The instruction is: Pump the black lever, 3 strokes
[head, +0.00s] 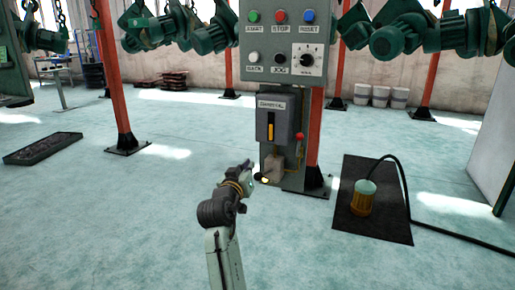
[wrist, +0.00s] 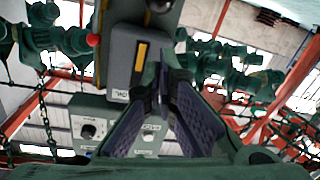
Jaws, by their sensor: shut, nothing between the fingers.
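The black lever shows mostly as a dark round knob (head: 258,177) low at the front of the grey pedestal, beside a small beige-grey pump body (head: 275,168). In the wrist view a dark round knob (wrist: 160,4), apparently the same one, is cut off by the top edge. My gripper (head: 247,167) is just left of and slightly above the knob in the head view. Its fingers (wrist: 163,78) are shut with nothing between them in the wrist view. The two appear apart, though the depth gap is hard to judge. Most of the lever's shaft is hidden or too small to see.
A grey box with a yellow gauge (head: 271,127) is above the pump, with a red knob (head: 299,136) at its right. The button panel (head: 278,40) is higher.

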